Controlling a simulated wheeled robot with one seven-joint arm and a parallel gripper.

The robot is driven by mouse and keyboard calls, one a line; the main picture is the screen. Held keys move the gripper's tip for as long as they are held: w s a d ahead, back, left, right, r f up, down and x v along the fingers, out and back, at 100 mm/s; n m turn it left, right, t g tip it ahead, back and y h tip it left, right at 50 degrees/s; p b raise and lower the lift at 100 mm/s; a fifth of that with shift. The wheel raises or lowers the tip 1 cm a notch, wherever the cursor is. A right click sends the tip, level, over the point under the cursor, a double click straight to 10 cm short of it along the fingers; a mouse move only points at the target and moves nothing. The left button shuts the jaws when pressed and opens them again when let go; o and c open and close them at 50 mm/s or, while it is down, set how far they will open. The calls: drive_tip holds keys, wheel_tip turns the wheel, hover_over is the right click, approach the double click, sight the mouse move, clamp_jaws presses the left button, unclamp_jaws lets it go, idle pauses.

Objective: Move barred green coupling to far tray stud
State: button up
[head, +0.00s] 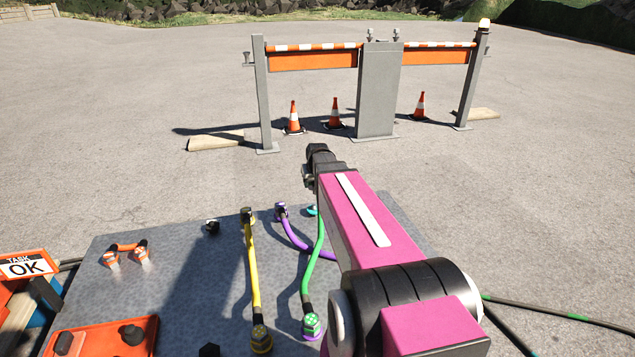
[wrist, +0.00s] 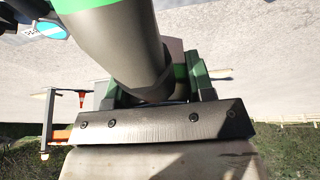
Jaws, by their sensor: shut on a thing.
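In the wrist view, a thick grey cylinder with green bands (wrist: 115,45) sits between the fingers of my gripper (wrist: 160,80), which is shut on it; I take it as the barred green coupling. Its bars and far end cannot be made out. In the head view, my gripper (head: 312,178) is beyond the plate's far edge, partly hidden by my arm, and the held coupling cannot be seen. The green cable (head: 319,245) runs up behind my arm; its near coupling (head: 312,325) stands on the plate. The orange tray (head: 105,348) at lower left has dark studs, including one at its right (head: 132,334).
A yellow cable (head: 252,275) and a purple cable (head: 295,238) lie on the grey plate (head: 180,262). A short orange link (head: 127,247) and a black stud (head: 212,227) are to the left. A TASK OK sign (head: 28,266) stands left. A barrier (head: 375,90) and cones are beyond.

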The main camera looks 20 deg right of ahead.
drive_tip(key=shift+w+a+f, duration=0.1)
drive_tip(key=shift+a, duration=6.2)
drive_tip(key=shift+w+a, duration=0.1)
drive_tip(key=shift+a, duration=7.2)
drive_tip(key=a, duration=1.4)
drive_tip(key=shift+a+f, duration=0.15)
drive_tip(key=shift+a, duration=0.15)
drive_tip(key=shift+w+f, duration=0.1)
drive_tip(key=shift+f, duration=0.05)
drive_tip(key=shift+f, duration=3.35)
drive_tip(key=shift+f, duration=0.1)
drive_tip(key=shift+f, duration=0.4)
